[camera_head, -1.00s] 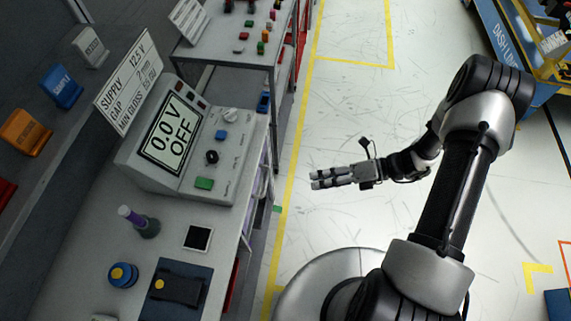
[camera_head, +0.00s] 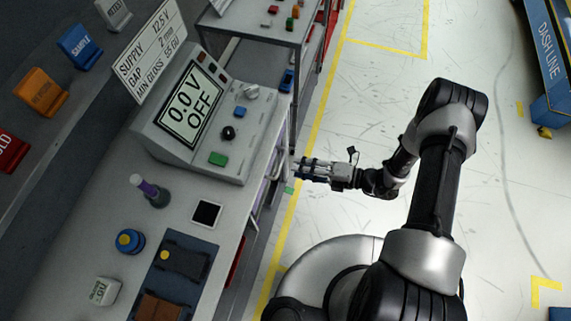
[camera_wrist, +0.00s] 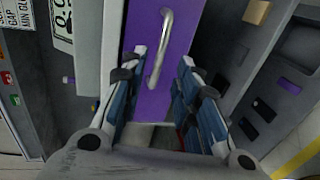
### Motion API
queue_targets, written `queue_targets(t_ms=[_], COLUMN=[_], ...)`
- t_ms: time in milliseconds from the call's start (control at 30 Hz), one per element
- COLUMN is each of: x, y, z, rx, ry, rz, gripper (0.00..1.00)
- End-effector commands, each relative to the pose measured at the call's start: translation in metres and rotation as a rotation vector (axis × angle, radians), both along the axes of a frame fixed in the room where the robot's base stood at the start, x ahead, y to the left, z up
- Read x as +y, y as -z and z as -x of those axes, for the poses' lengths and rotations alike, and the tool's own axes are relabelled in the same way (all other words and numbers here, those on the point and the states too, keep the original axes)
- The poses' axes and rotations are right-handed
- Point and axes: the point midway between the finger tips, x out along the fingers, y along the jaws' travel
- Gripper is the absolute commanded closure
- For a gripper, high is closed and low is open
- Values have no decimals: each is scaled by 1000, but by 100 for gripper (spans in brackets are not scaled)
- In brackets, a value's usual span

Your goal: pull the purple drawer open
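The purple drawer (camera_wrist: 182,40) shows its front in the wrist view. A silver bar handle (camera_wrist: 160,50) runs along it, slightly slanted in the picture. My gripper (camera_wrist: 164,58) is open, with one finger on each side of the handle in the picture. A gap shows between each finger and the handle, and nothing is gripped. I cannot tell how far the fingertips are from the drawer front. In the head view my gripper (camera_head: 299,168) is at the bench's right edge, where only a sliver of purple (camera_head: 264,190) shows.
A shelf unit (camera_head: 265,28) stands behind. Open floor (camera_head: 370,100) lies to the right.

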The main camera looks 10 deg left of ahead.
Motion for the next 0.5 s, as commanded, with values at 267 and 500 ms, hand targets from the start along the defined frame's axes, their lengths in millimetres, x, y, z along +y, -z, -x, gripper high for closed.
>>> queue_targets(t_ms=[267,500], x=[46,58], y=[10,12], z=[-3,-5], rx=[0,0], ry=[-4,1], rz=[-1,0], gripper=[71,71])
